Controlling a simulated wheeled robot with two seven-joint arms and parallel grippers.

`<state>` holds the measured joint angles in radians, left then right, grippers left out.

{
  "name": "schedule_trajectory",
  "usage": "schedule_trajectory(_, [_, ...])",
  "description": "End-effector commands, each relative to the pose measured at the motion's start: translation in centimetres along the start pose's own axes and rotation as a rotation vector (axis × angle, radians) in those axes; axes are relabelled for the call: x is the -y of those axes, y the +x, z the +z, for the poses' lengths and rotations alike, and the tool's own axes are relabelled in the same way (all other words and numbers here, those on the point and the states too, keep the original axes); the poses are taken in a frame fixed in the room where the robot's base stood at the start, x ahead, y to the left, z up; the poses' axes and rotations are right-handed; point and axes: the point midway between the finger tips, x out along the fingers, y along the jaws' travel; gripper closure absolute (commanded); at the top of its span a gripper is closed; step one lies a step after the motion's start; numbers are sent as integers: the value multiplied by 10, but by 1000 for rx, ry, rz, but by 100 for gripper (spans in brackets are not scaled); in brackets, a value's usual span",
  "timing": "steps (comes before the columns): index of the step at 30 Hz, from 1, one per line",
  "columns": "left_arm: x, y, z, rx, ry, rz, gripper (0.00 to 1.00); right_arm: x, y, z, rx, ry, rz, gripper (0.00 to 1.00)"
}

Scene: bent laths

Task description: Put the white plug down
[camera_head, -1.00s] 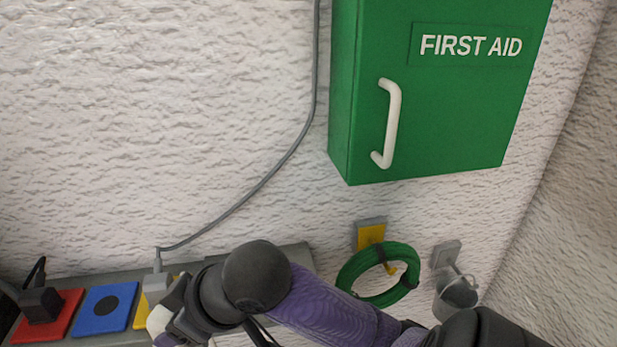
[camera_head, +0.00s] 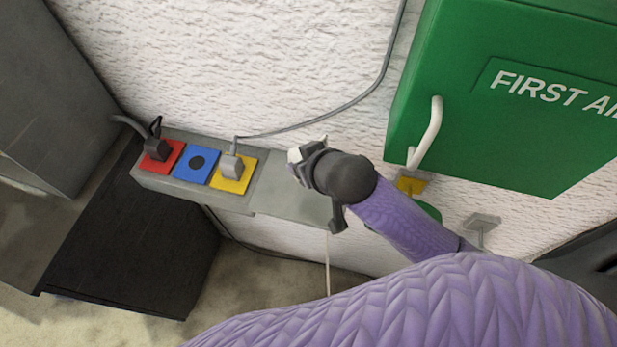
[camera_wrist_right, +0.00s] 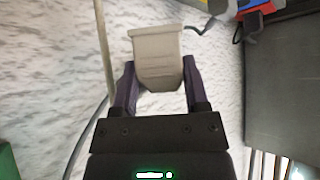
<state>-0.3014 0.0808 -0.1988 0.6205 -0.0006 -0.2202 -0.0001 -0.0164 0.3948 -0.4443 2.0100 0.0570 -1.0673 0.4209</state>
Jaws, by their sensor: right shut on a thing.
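My right gripper (camera_head: 304,153) is shut on the white plug (camera_wrist_right: 158,50), which sits between its two fingers in the right wrist view. In the head view only a small part of the white plug (camera_head: 293,156) shows past my dark gripper. It is held over or in front of the bare right part of the grey ledge (camera_head: 290,190), right of the yellow socket plate (camera_head: 247,178). The plug looks clear of the ledge, but the height is hard to tell. A pale cord (camera_head: 327,262) hangs below the ledge. My left gripper is not in view.
A black plug (camera_head: 157,149) is in the red plate (camera_head: 175,158). The blue plate (camera_head: 190,172) shows a dark round spot and no plug. A grey plug (camera_head: 232,166) with a grey cable is in the yellow plate. The green first aid box (camera_head: 460,120) hangs right.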

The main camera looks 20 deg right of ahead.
Motion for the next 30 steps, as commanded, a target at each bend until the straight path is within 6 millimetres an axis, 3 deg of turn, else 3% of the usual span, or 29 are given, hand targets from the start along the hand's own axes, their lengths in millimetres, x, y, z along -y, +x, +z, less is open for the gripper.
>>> schedule_trajectory(3, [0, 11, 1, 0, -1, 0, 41, 0, 24, 26, 6, -1, 0, 100])
schedule_trajectory(12, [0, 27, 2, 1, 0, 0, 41, 0, 65, 66, 4, -1, -1, 100])
schedule_trajectory(30, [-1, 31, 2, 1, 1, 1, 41, 0, 73, 75, 3, -2, -1, 100])
